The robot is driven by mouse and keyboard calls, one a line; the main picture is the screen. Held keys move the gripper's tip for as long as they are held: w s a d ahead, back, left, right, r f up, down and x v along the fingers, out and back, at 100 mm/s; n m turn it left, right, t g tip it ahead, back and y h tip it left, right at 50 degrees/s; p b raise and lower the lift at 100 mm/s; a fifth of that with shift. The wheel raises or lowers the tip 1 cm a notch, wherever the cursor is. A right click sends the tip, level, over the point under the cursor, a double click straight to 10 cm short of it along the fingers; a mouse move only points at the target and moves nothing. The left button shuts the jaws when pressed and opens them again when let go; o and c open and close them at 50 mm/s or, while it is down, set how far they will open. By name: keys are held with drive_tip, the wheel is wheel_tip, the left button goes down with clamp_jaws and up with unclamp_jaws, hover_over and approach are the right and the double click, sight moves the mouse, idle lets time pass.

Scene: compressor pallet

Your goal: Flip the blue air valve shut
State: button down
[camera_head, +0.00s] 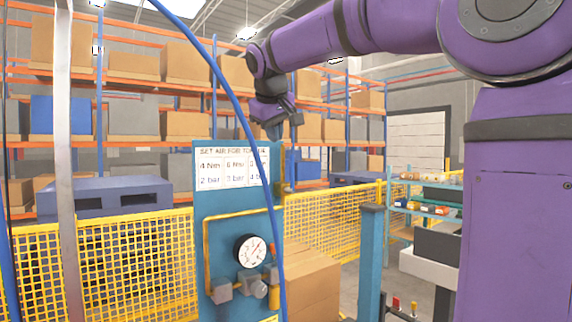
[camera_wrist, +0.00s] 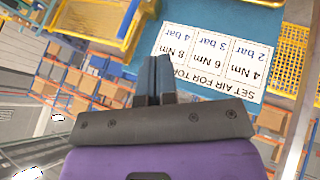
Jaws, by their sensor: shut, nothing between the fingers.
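My gripper (camera_head: 274,132) is shut and empty, pointing down at the top edge of the blue panel (camera_head: 205,215). In the wrist view my gripper (camera_wrist: 155,62) has its two fingers together beside the printed air-setting sign (camera_wrist: 215,60), which appears upside down. The panel carries a yellow pipe (camera_head: 207,255), a round white gauge (camera_head: 251,251) and grey fittings (camera_head: 221,290) below it. A brass-coloured fitting (camera_head: 285,188) sits on the panel's right edge. I cannot clearly pick out a blue valve handle or its position. A blue hose crosses in front of the panel.
The blue hose (camera_head: 240,115) hangs down past the sign. Yellow mesh fencing (camera_head: 335,222) runs behind the panel. A cardboard box (camera_head: 312,285) stands right of the panel, near a blue post (camera_head: 370,255). Shelves with boxes fill the background.

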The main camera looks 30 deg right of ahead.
idle(0.3)
drive_tip(key=w+d+f, duration=0.5)
drive_tip(key=d+f, duration=0.2)
drive_tip(key=f, duration=0.1)
drive_tip(key=shift+w+d, duration=0.35)
idle(0.5)
drive_tip(key=shift+d+r+y, duration=0.1)
drive_tip(key=shift+d+y, duration=0.15)
drive_tip(key=shift+y, duration=0.05)
